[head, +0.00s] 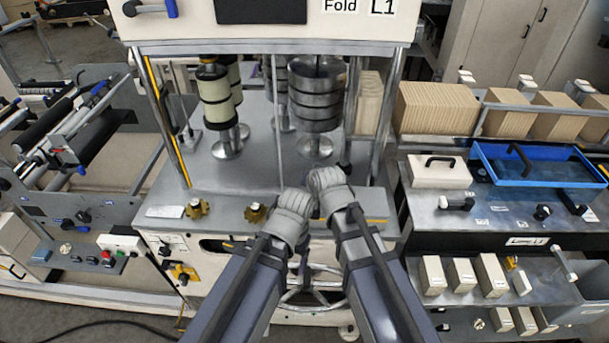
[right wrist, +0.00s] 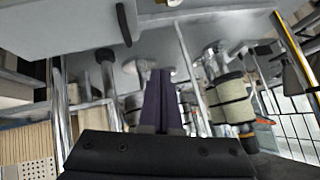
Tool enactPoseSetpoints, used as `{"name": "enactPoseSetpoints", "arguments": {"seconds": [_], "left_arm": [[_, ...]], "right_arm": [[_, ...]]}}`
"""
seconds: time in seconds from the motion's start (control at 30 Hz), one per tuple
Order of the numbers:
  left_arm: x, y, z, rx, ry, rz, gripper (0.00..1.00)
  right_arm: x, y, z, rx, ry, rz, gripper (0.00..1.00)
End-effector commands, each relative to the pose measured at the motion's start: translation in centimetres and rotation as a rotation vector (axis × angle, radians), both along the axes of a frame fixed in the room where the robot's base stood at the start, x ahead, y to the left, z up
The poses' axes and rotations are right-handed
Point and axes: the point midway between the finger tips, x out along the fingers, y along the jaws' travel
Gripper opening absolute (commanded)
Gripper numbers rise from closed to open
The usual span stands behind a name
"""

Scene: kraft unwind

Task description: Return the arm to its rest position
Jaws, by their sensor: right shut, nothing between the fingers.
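In the head view both my arms reach up from the bottom edge to the front of the machine. My right arm (head: 370,265) ends in a grey ribbed wrist just right of my left arm's (head: 245,285) wrist. The two wrists are very close together; I cannot tell if they touch. My right gripper (right wrist: 161,76) shows in the right wrist view, its dark fingers together and empty. The fingers of my left gripper are hidden in the head view.
The grey machine deck (head: 250,172) holds a pale roll (head: 216,100) and a stack of metal rollers (head: 316,95) beyond my wrists. A blue tray (head: 535,178) lies on the right bench. A web-handling frame (head: 75,150) stands at left.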

Motion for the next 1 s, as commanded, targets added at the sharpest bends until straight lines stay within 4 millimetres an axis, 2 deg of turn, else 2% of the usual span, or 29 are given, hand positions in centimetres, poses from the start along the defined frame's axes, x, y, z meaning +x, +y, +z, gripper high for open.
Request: {"name": "enactPoseSetpoints", "arguments": {"seconds": [0.03, 0.17, 0.47, 0.53, 0.57, 0.67, 0.8, 0.9, 1.0], "left_arm": [[0.0, 0.0, 1.2, 0.0, 0.0, 0.0, 0.77], [0.0, 0.0, 1.9, 0.0, 0.001, -0.001, 0.77], [0.0, 0.0, 1.8, 0.0, 0.001, -0.002, 0.77], [0.0, 0.0, 1.3, 0.0, 0.001, -0.002, 0.77], [0.0, 0.0, 0.9, 0.0, 0.001, -0.002, 0.77], [0.0, 0.0, -1.4, 0.0, 0.001, -0.004, 0.77], [0.0, 0.0, -5.5, 0.001, 0.0, -0.007, 0.77], [0.0, 0.0, -8.0, 0.002, 0.0, -0.01, 0.77], [0.1, 0.0, -9.9, 0.002, 0.001, -0.012, 0.77]], "right_arm": [[-0.6, -0.3, 1.2, 0.0, 0.0, -0.001, 0.0], [-1.1, -0.7, 1.9, 0.0, 0.0, -0.001, 0.0], [-1.1, -0.7, 1.8, 0.0, 0.0, -0.001, 0.0], [-1.5, -0.8, 1.1, -0.01, 0.011, 0.004, 0.0], [-1.8, -0.9, 0.5, -0.021, 0.024, 0.011, 0.0], [-4.3, -1.5, -3.4, -0.093, 0.111, 0.051, 0.0], [-10.0, -3.2, -10.2, -0.248, 0.312, 0.152, 0.0], [-14.3, -4.6, -14.0, -0.348, 0.459, 0.233, 0.0], [-18.1, -5.9, -16.5, -0.424, 0.589, 0.304, 0.0]]}}
